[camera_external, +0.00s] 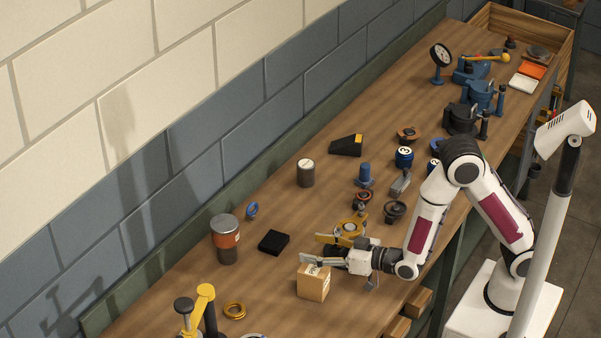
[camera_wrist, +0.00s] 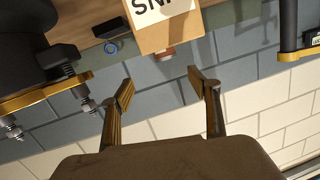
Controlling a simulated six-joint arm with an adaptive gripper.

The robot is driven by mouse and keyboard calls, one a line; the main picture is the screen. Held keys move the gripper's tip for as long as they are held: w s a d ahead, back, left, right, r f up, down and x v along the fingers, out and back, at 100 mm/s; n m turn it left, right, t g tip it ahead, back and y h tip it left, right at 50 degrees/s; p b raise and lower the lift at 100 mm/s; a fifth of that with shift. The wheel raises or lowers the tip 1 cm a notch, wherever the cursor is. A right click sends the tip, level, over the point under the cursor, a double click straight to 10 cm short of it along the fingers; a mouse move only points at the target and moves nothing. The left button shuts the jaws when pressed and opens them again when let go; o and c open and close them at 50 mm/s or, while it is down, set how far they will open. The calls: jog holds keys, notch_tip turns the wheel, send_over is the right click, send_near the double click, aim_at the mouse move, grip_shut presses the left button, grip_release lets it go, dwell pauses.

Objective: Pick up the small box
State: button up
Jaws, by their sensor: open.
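The small box (camera_external: 313,285) is a tan cardboard carton on the wooden bench, below and beside my gripper in the external view. In the wrist view the box (camera_wrist: 172,41) shows at the top edge, partly cut off, with a white label and dark letters. My gripper (camera_wrist: 163,90) has its two fingers apart with nothing between them. The box lies beyond the fingertips there, apart from them. In the external view my gripper (camera_external: 312,249) is above the bench, close to the box; whether it touches it there is hard to tell.
A black block (camera_external: 273,242) and a can with an orange band (camera_external: 226,240) stand left of my gripper. Several tools and parts crowd the bench behind and right of the gripper. A wall runs along the bench's far side.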

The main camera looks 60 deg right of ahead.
aim_at(321, 271)
jog(key=shift+s+a+f, duration=0.25)
jog(key=shift+a+f, duration=0.15)
jog(key=shift+f, duration=0.05)
jog(key=shift+n, duration=0.9)
jog(key=s+f, duration=0.1)
jog(key=s+a+f, duration=0.2)
jog(key=shift+s+f, duration=0.25)
jog(key=shift+f, duration=0.1)
jog(key=shift+x, duration=1.3)
jog(key=shift+w, duration=0.1)
jog(key=shift+x, duration=2.55)
jog(key=shift+r, duration=0.1)
